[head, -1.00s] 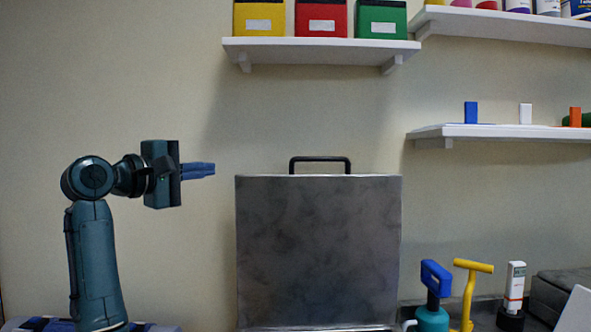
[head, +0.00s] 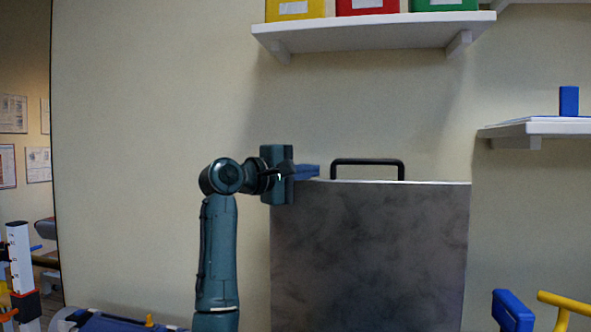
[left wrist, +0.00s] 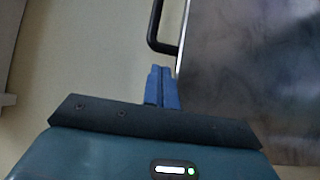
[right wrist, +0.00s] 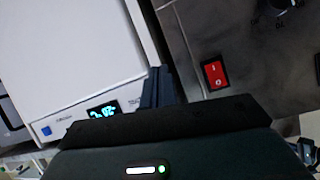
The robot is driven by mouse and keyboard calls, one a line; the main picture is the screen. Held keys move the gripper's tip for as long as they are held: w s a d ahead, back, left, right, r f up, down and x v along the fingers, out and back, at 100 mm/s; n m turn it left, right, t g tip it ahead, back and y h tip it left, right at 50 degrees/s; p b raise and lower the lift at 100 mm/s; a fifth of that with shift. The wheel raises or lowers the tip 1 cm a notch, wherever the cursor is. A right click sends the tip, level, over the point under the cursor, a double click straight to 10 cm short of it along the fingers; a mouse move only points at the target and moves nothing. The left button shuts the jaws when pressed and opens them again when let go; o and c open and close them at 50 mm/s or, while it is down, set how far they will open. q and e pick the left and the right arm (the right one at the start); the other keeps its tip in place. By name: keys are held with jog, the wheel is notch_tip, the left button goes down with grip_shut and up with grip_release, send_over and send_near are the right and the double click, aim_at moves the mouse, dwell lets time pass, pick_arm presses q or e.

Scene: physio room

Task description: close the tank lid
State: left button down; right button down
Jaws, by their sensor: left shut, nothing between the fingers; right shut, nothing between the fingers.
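The tank lid (head: 370,255) stands upright, a grey metal panel with a black handle (head: 367,163) on its top edge. In the left wrist view the lid (left wrist: 250,70) fills the right side and the handle (left wrist: 155,30) shows at the top. My left gripper (head: 308,171) is shut and empty at the lid's upper left corner, left of the handle. I cannot tell if it touches the lid. My right gripper (right wrist: 157,85) shows only in the right wrist view, shut and empty, near a metal front panel (right wrist: 225,30) with a red switch (right wrist: 214,74). The tank's opening is hidden.
A shelf (head: 370,32) with yellow, red and green boxes hangs above the lid. Another shelf (head: 540,128) is at right. Blue (head: 512,310) and yellow (head: 565,303) handles stand at lower right. A white device with a display (right wrist: 75,60) is beside my right gripper.

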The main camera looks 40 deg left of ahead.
pick_arm(q)
jog(key=shift+x, duration=1.85)
jog(key=shift+d, duration=0.1)
